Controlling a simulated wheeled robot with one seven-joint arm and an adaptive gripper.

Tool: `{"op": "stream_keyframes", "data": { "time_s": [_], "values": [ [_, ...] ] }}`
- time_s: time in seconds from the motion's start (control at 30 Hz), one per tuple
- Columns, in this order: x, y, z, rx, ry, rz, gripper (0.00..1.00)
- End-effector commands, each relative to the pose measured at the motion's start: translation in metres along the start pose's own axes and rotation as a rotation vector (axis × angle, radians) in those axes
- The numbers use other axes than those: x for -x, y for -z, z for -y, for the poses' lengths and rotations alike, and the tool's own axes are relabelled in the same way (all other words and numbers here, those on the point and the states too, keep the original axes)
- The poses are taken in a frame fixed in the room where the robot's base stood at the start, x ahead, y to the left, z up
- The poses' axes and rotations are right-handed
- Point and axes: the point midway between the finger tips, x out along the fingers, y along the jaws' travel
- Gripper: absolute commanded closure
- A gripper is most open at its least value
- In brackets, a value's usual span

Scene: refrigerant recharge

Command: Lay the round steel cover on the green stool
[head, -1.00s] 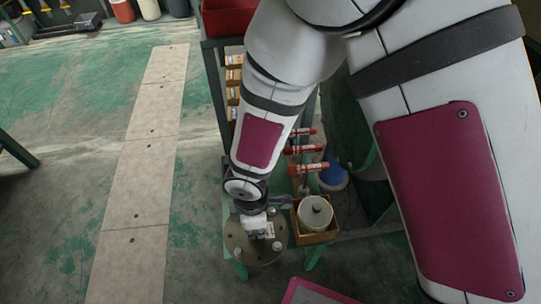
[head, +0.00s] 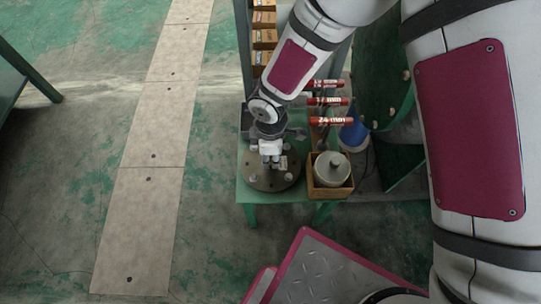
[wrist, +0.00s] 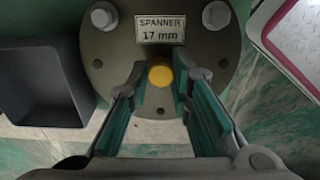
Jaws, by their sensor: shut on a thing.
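The round steel cover (head: 258,183) is a dark grey disc with bolt heads, over the left part of the green stool's top (head: 245,195). I cannot tell whether it touches the top. In the wrist view the cover (wrist: 120,65) fills the upper middle, with a "SPANNER 17 mm" label and a yellow-topped knob (wrist: 160,75). My gripper (wrist: 161,88) has its teal fingers shut on either side of this knob. In the head view my gripper (head: 271,163) points down at the cover and hides part of it.
A wooden box (head: 330,190) with a pale round-lidded canister (head: 332,168) stands right of the cover. A dark tray (wrist: 45,85) lies beside the cover. Red labelled spanner handles (head: 330,101) stick out behind. A magenta-edged metal plate (head: 325,270) is in front.

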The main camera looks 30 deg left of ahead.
Motion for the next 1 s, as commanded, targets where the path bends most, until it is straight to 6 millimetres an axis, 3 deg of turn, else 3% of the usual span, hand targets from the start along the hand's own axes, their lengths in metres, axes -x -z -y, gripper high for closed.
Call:
{"op": "stream_keyframes", "data": {
  "time_s": [0.27, 0.3, 0.4, 0.77, 1.0],
  "values": [
    [0.0, 0.001, -0.001, 0.001, -0.003, -0.002, 1.0],
    [-0.002, 0.001, 0.0, 0.0, -0.001, -0.001, 0.78],
    [-0.001, 0.001, 0.0, 0.0, -0.001, -0.001, 0.6],
    [0.002, 0.001, 0.0, 0.001, -0.001, -0.001, 0.6],
    [0.04, 0.0, -0.001, -0.001, -0.004, -0.002, 0.6]
  ]
}}
